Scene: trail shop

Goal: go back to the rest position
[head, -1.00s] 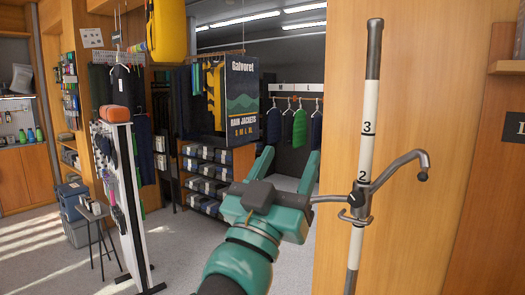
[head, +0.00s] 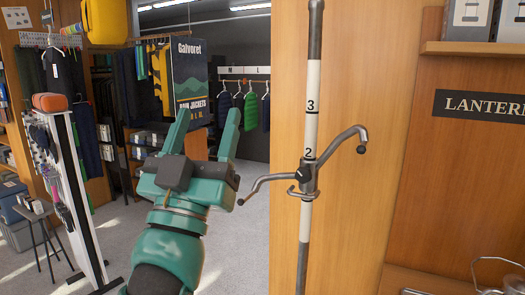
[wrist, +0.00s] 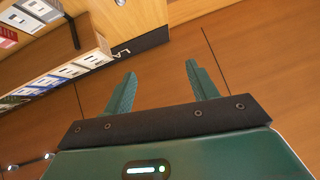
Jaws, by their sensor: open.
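My gripper (head: 207,130) is green, open and empty, raised in the middle of the head view with its two fingers pointing up and apart. It is left of a white and black pole (head: 312,120) marked 2 and 3, which carries a curved metal hook piece. The hook's left arm ends close to my gripper in the picture; I cannot tell whether they touch. In the wrist view my gripper (wrist: 163,88) has nothing between its fingers, with wood panelling behind.
A wooden panel (head: 385,225) stands behind the pole, with a LANTERN sign (head: 483,104) and shelf at right. A pegboard rack (head: 72,190) and a small side table (head: 35,214) stand at left. Jackets (head: 250,111) hang at the back.

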